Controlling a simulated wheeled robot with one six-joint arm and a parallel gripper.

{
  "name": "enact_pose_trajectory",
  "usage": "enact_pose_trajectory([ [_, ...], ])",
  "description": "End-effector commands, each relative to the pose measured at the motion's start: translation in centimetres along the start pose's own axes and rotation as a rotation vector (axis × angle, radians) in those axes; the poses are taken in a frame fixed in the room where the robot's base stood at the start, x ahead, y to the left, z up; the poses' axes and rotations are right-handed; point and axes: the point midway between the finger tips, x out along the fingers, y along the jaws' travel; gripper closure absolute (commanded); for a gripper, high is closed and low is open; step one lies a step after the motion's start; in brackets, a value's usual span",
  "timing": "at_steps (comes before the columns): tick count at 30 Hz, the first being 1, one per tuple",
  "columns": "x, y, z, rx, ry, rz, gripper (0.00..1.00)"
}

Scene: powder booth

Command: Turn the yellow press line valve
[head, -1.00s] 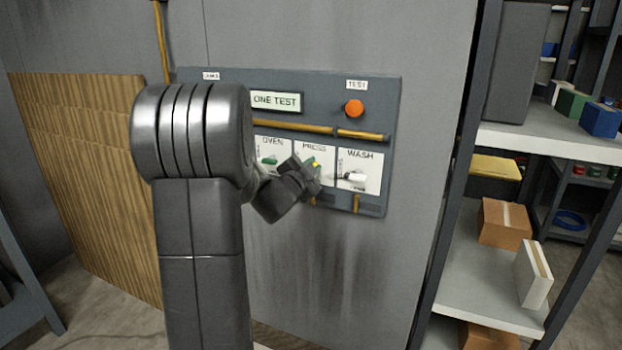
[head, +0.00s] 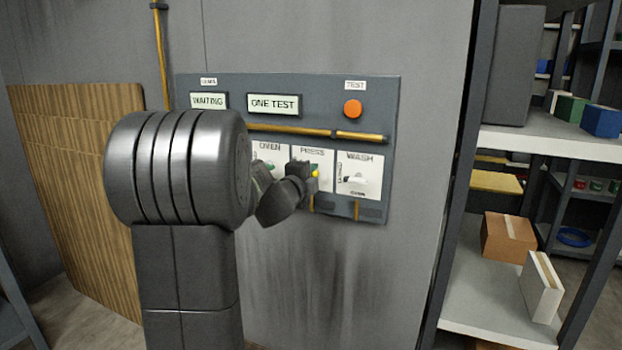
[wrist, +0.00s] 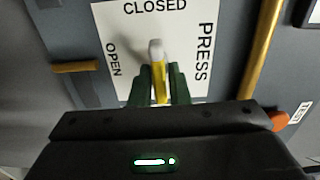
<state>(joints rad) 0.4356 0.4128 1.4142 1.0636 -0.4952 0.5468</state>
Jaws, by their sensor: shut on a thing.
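The yellow press line valve (head: 315,173) is on the white PRESS plate, the middle of three plates on the grey wall panel. In the wrist view its yellow handle (wrist: 160,90) lies between the two green fingertips of my gripper (wrist: 162,78), which is shut on it. A pale rounded end shows beyond the fingertips. The handle lines up roughly with the CLOSED mark, with OPEN to its left. In the head view my gripper (head: 305,176) reaches the plate from the left and hides part of the valve.
The WASH valve (head: 356,180) sits close on the right, and the OVEN plate (head: 270,150) on the left is partly hidden by my arm. Yellow pipes (head: 310,131) and an orange button (head: 352,109) are above. A shelf rack (head: 500,280) with boxes stands right.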

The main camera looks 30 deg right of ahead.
Motion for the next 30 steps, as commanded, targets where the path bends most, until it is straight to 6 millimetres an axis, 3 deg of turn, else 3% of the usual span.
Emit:
enact_pose_trajectory([
  [17,-0.02,0.16,-0.01,0.032,0.000,0.002,1.00],
  [18,-0.02,0.16,-0.01,0.032,0.000,0.002,0.78],
  [20,-0.01,0.15,0.00,0.032,0.000,0.002,0.67],
  [30,-0.32,0.04,0.03,0.032,0.000,0.000,0.67],
])
